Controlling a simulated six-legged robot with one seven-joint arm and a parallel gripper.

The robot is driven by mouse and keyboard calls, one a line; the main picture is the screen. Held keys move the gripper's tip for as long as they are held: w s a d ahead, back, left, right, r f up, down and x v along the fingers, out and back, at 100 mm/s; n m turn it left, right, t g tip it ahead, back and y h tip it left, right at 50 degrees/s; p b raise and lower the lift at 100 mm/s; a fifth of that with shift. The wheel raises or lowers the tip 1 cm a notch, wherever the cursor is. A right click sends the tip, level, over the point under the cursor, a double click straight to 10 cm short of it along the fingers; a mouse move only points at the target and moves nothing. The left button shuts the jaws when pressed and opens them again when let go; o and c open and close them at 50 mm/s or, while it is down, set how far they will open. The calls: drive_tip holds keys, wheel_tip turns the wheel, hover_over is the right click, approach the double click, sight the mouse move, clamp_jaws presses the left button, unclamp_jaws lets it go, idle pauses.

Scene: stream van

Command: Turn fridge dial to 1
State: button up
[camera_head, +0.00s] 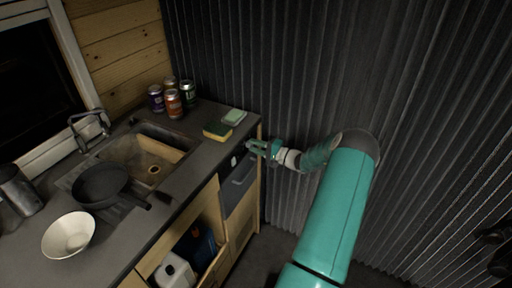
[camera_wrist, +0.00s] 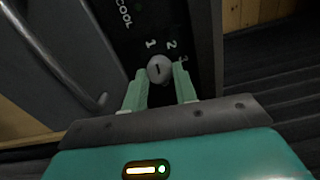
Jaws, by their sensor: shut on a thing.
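The fridge dial (camera_wrist: 159,68) is a round, pale grey knob on a black panel, with a dark pointer line on its face. White marks "1" and "2" and part of another mark stand beside it, near the word "COOL". My gripper (camera_wrist: 162,84) has one finger on each side of the dial and is shut on it. In the head view, my gripper (camera_head: 252,148) reaches the upper front of the fridge (camera_head: 238,186), under the counter's right end. The dial is too small to read there.
The fridge door's handle (camera_wrist: 100,100) is left of the dial. The counter (camera_head: 205,154) above holds a sponge (camera_head: 216,132), a soap dish (camera_head: 234,117), several cans (camera_head: 173,104), a pan (camera_head: 100,184) and a bowl (camera_head: 69,235). A corrugated wall (camera_head: 300,70) stands close behind.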

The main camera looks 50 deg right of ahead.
drive_tip(key=shift+n, duration=0.6)
drive_tip(key=o, duration=1)
drive_tip(key=shift+c, duration=0.2)
drive_tip(key=shift+s, duration=0.1)
drive_tip(key=v, duration=1.3)
drive_tip(key=shift+s+d, duration=0.15)
drive_tip(key=shift+s, duration=0.15)
drive_tip(key=shift+r, duration=0.1)
